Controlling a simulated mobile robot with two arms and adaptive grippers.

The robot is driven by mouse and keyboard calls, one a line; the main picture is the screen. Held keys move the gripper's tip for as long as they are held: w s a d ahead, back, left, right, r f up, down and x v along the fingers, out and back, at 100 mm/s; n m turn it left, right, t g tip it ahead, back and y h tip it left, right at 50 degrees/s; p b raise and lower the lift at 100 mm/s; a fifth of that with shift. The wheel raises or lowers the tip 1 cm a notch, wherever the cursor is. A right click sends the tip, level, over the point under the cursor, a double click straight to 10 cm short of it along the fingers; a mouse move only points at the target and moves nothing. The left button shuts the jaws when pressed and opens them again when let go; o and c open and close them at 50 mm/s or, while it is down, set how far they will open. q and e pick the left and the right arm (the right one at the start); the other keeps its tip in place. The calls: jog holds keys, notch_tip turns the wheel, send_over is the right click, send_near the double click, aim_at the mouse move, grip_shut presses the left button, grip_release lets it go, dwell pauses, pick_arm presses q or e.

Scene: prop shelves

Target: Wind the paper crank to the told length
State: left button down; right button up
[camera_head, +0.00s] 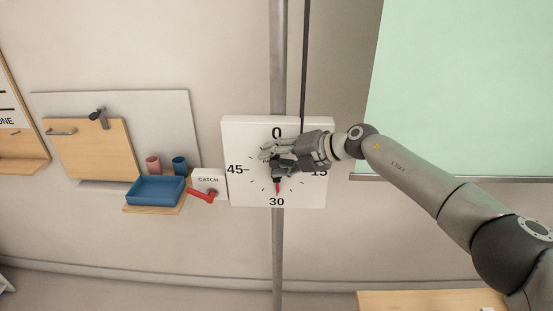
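A white square dial plate (243,193) is on the wall around a grey vertical pole. It reads 0, 15, 30 and 45. A red tip (278,187) shows below the dial's middle, toward 30. My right gripper (268,151) is in front of the dial, its fingers toward the left, over a dark part (284,168) at the middle. The hand hides most of the crank, and I cannot tell whether the fingers close on it. A box marked CATCH (213,180) with a red lever (201,194) is left of the dial. My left gripper is out of view.
A pale green sheet (465,85) hangs at the right behind my arm. Left of the catch are a blue tray (155,190), a pink cup (153,164), a blue cup (179,165) and a wooden door panel (92,152). A wooden surface (415,301) is at the lower right.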

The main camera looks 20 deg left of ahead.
jog(key=shift+w+r, duration=0.1)
jog(key=shift+r, duration=0.05)
jog(key=shift+d+r, duration=0.1)
jog(key=v, duration=1.1)
jog(key=shift+d, duration=0.3)
jog(key=shift+a, duration=0.1)
